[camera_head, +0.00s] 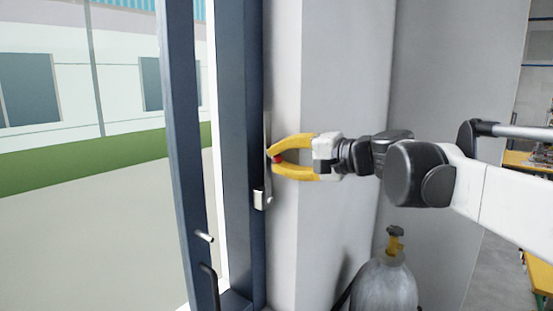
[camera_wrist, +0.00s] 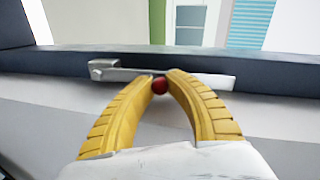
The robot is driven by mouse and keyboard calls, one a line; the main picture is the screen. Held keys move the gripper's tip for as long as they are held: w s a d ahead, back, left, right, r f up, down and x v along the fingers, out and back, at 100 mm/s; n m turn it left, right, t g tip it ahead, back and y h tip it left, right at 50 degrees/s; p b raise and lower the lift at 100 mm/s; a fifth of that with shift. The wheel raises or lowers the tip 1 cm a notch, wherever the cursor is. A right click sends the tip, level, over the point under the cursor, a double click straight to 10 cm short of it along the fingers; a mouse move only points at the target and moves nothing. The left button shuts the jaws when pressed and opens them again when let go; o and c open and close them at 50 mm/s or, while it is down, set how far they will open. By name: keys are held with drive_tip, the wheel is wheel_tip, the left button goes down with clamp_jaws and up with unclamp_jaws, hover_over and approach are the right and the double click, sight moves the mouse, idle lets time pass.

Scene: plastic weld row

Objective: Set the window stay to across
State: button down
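The window stay is a thin grey metal bar that lies along the blue window frame. It runs upright in the head view (camera_head: 268,125) and side to side in the wrist view (camera_wrist: 215,79). A light catch block (camera_head: 260,199) sits at its lower end in the head view. The stay's red knob (camera_head: 278,159) shows between my fingertips, also in the wrist view (camera_wrist: 160,86). My gripper (camera_head: 275,159) has yellow fingers that close around the knob from both sides. The fingertips hide part of the bar's middle.
The blue window sash (camera_head: 183,150) stands left of the fixed frame (camera_head: 240,150), with a handle (camera_head: 208,285) low on it. A pale wall (camera_head: 340,90) is close behind my gripper. A grey gas cylinder (camera_head: 385,288) with a yellow valve stands below my arm.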

drive_tip(key=shift+s+a+f+n+t+b, duration=0.25)
drive_tip(key=shift+s+a+n+t+b, duration=0.1)
drive_tip(key=shift+s+a+n, duration=0.6)
drive_tip(key=s+a+f+n+t+b, duration=0.1)
drive_tip(key=s+a+f+n+b, duration=0.1)
drive_tip(key=n, duration=0.5)
drive_tip(key=s+a+f+n+t+b, duration=0.2)
drive_tip(key=s+a+f+n+b, duration=0.1)
drive_tip(key=f+n+b, duration=0.3)
drive_tip(key=shift+s+f+n+h, duration=0.4)
drive_tip(key=shift+s+f, duration=0.45)
drive_tip(key=shift+f, duration=0.5)
drive_tip(key=shift+d+f, duration=0.1)
drive_tip(key=c, duration=1.3)
unclamp_jaws()
drive_tip(key=shift+s+d, duration=0.1)
